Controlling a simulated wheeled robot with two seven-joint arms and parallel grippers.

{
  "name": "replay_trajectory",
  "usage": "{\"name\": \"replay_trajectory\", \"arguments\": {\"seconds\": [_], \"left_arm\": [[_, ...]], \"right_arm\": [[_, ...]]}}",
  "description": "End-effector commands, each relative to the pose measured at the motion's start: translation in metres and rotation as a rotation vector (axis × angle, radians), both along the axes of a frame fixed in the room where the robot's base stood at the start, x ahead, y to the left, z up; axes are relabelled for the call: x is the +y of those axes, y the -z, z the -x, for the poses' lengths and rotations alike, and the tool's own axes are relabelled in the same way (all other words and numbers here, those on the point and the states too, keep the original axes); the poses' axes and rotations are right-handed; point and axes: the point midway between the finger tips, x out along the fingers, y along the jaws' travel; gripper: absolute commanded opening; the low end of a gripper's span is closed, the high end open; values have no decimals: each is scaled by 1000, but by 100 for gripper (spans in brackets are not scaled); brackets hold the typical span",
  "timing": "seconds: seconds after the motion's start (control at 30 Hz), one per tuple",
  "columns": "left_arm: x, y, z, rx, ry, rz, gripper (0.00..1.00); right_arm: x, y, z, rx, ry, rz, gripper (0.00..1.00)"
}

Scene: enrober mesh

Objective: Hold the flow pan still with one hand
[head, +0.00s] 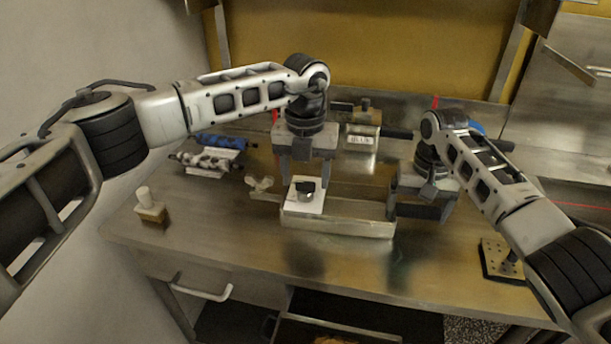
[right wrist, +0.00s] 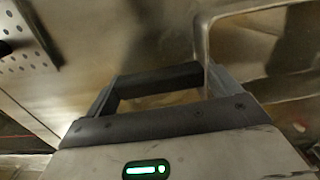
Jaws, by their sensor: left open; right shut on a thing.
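The flow pan (head: 345,228), a shallow metal tray, lies on the steel table in the middle of the head view. My right gripper (head: 405,208) is shut on the pan's right end. In the right wrist view, the pan's rim (right wrist: 203,45) runs beside the fingers of my right gripper (right wrist: 155,88); the exact contact is hard to see. My left gripper (head: 305,180) is open and points down over the pan's left part. A white block with a black knob (head: 304,205) sits between or just in front of its fingers; I cannot tell which.
A wing nut (head: 260,184) is by the pan's left end. A small brush-like block (head: 150,208) stands at left. Rollers (head: 207,161) lie behind it. A labelled metal box (head: 361,140) stands at the back. A perforated plate (head: 497,262) lies at right.

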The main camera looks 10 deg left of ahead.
Motion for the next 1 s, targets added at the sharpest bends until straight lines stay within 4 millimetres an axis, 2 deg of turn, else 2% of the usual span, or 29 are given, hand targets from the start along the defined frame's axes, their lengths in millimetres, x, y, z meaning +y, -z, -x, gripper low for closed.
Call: {"name": "replay_trajectory", "arguments": {"seconds": [0.1, 0.37, 0.47, 0.53, 0.57, 1.0], "left_arm": [[0, 7, 0, 1, 0, 0, 58], [0, 8, 0, 0, 1, 1, 58], [0, 8, 0, 0, 1, 1, 36], [0, 8, 0, 0, 1, 1, 16], [0, 8, 0, 0, 1, 1, 13], [0, 7, 0, 0, 80, 1, 13]], "right_arm": [[1, -1, 0, -1, 0, -2, 53], [1, -1, 0, -1, 0, -2, 53], [1, -1, 0, -1, 0, -2, 53], [1, -1, 0, -1, 0, -2, 53], [1, -1, 0, -1, 0, -2, 53], [1, -1, 0, -2, 0, -2, 53]]}}
